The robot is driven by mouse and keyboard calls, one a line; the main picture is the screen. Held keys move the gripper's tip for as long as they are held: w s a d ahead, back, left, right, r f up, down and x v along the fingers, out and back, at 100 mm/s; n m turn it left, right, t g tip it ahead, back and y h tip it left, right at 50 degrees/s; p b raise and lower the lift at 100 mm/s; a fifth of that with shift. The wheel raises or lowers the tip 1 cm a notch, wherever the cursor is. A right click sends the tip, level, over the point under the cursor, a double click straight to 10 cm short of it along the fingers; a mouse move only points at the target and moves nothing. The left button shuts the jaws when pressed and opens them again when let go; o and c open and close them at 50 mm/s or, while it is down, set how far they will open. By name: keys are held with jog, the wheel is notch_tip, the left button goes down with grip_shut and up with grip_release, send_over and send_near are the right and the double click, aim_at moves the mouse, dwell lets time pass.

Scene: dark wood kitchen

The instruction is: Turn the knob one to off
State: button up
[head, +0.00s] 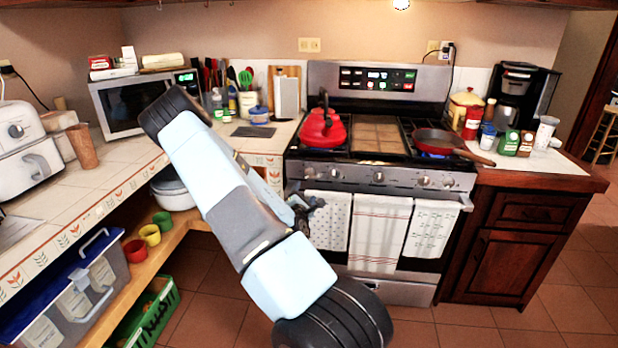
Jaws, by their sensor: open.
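The stove (385,110) has a row of round silver knobs on its front panel: a left knob (309,172), a middle knob (378,177) and two at the right (424,181). No label shows which is knob one, and their settings are too small to read. Blue flame (432,155) shows under the red frying pan (445,141) at the right. My gripper (308,204) is small and dark, open, just below the left knob and in front of the dotted towel. My pale blue arm hides part of it. I cannot tell whether it touches anything.
Three towels (376,232) hang on the oven handle. A red kettle (322,128) stands on the left burner. The tiled counter (125,170) and a wooden shelf (150,262) lie at the left. Floor (480,325) is clear in front of the right cabinet (510,245).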

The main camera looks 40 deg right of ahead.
aim_at(310, 174)
jog(key=x, duration=1.4)
jog(key=shift+c, duration=0.2)
jog(key=shift+a, duration=0.1)
jog(key=c, duration=0.9)
jog(key=shift+a, duration=0.2)
jog(key=shift+c, duration=0.3)
jog(key=shift+d, duration=0.15)
